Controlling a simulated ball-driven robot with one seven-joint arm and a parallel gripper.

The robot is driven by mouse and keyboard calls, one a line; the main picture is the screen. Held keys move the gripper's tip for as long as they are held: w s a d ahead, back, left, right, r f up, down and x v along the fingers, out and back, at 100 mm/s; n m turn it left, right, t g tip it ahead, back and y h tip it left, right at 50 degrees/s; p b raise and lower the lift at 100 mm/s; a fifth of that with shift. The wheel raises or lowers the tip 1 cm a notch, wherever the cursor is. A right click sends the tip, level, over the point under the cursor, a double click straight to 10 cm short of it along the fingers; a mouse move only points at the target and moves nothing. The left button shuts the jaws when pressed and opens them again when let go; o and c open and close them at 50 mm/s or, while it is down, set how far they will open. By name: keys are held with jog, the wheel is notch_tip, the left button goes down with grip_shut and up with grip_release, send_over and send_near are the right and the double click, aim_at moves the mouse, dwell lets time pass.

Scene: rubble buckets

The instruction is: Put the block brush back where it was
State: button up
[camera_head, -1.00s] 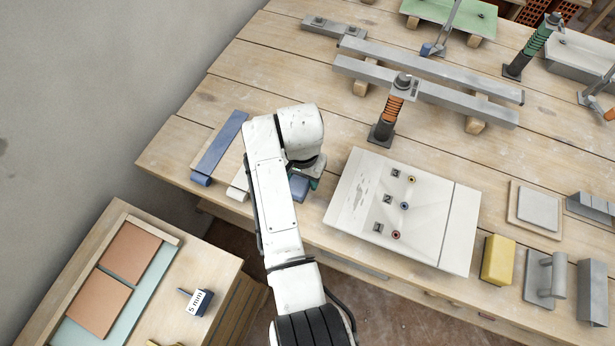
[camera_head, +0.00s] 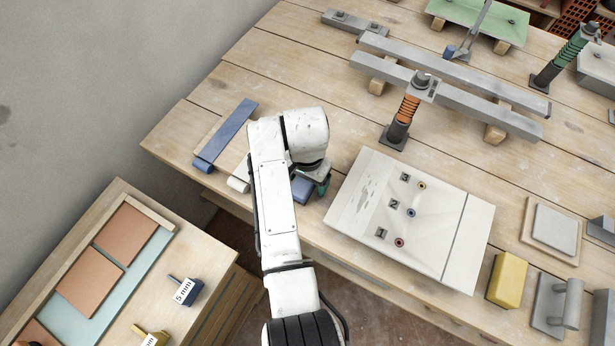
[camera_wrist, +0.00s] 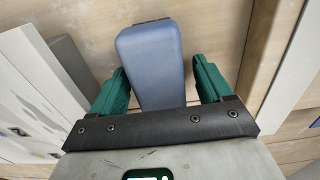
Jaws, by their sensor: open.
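A blue-grey block with rounded corners (camera_wrist: 151,62), which looks like the block brush, lies between my fingers in the wrist view. In the head view, part of the blue block (camera_head: 302,190) shows at the table's front edge, left of the white panel. My gripper (camera_wrist: 160,75) is open, with one green finger on either side of the block. A narrow gap shows on the right side; I cannot tell whether the left finger touches. In the head view my gripper (camera_head: 316,184) is mostly hidden by my arm.
The white panel with coloured holes (camera_head: 455,235) lies close on the right. A blue strip (camera_head: 226,133) and a pale strip (camera_head: 239,183) lie on the left. A spring post (camera_head: 397,130) stands behind. A yellow block (camera_head: 507,280) sits front right. A lower side bench (camera_head: 205,262) is front left.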

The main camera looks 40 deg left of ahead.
notch_tip(320, 180, up, 12)
jog(key=shift+r, duration=0.15)
dwell(0.5)
jog(key=shift+s, duration=0.1)
dwell(0.3)
